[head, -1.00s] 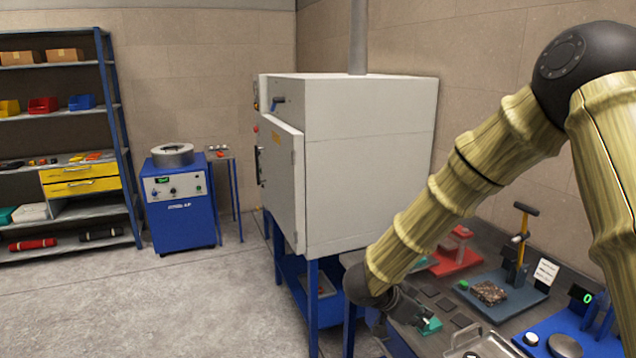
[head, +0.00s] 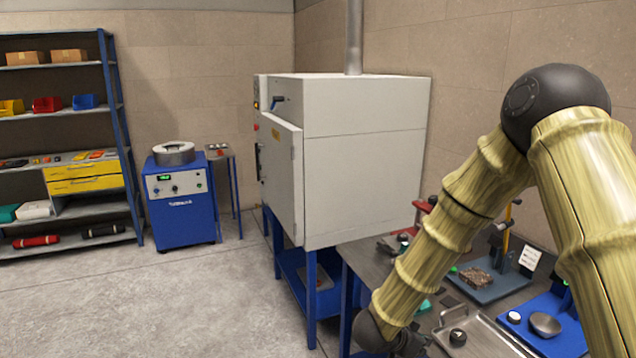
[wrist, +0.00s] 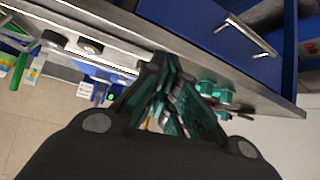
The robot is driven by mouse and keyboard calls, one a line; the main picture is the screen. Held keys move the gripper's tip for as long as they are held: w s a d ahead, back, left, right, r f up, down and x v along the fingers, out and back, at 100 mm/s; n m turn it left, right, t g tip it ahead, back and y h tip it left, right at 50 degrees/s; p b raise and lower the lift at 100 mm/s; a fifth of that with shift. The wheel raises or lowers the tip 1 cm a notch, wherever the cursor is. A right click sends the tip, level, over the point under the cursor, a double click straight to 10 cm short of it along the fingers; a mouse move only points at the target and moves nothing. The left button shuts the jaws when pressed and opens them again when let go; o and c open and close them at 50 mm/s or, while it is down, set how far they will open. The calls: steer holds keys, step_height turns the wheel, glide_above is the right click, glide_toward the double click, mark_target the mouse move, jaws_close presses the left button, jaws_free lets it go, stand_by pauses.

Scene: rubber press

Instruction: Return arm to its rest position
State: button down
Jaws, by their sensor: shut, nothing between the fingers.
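My arm (head: 440,240) shows on the right of the head view, bent at a dark elbow high above the workbench, its forearm sloping down to the left. My gripper (wrist: 168,62) shows in the wrist view, its dark and teal fingers drawn together with nothing held. In the head view the gripper itself is mostly hidden behind the wrist and cut off by the bottom edge. The wrist view shows the bench edge and blue drawers beyond the fingers.
The workbench (head: 372,262) carries a metal tray (head: 490,340), a blue scale (head: 553,312) and a dark board with a brown block. A white oven (head: 360,150) stands close left of the arm. A blue machine (head: 180,205) and shelves are farther left. The floor (head: 220,300) between is clear.

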steer(key=s+f+n+y+b, duration=0.1)
steer(key=s+f+n+y, duration=0.15)
steer(key=s+f, duration=0.6)
steer(key=s+f+n+y, duration=0.2)
steer(key=s+f+n, duration=0.25)
steer(key=f, duration=0.65)
steer(key=s+f+n+g+y, duration=0.1)
steer(key=s+f, duration=0.2)
steer(key=s, duration=0.5)
steer(key=s+a+f+n+g+y, duration=0.1)
steer(key=s+f+g, duration=0.1)
steer(key=s, duration=0.7)
steer(key=s+a+f+n+g+y+b, duration=0.1)
steer(key=s+f, duration=0.3)
steer(key=s, duration=0.4)
steer(key=shift+s+a+f+g+y, duration=0.15)
steer(key=shift+a+f+g+y, duration=0.05)
steer(key=shift+g+y, duration=0.3)
